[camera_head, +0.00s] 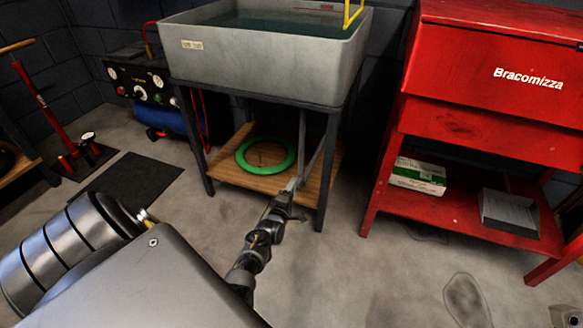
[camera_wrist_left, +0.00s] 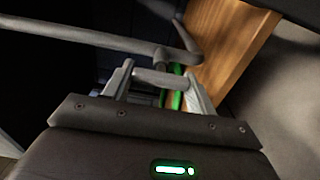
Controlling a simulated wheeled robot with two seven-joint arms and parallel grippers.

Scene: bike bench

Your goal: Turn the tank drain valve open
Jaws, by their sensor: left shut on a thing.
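The grey tank (camera_head: 265,55) stands on a dark-legged stand and holds water. A thin grey drain pipe (camera_head: 302,140) hangs below it in the head view. A grey metal pipe or rod (camera_wrist_left: 100,38) crosses the upper part of the left wrist view. My left gripper (camera_head: 291,187) reaches under the tank's front right side. In the left wrist view my left gripper (camera_wrist_left: 165,88) is shut on a short grey bar, the valve handle (camera_wrist_left: 163,79), which lies between its fingers. How far the valve is turned cannot be told. My right gripper is not in view.
A wooden shelf (camera_head: 228,177) with a green ring (camera_head: 244,166) is under the tank. The stand's front right leg (camera_head: 327,170) is close to my gripper. A red cabinet (camera_head: 470,120) stands at the right. The concrete floor between them is clear.

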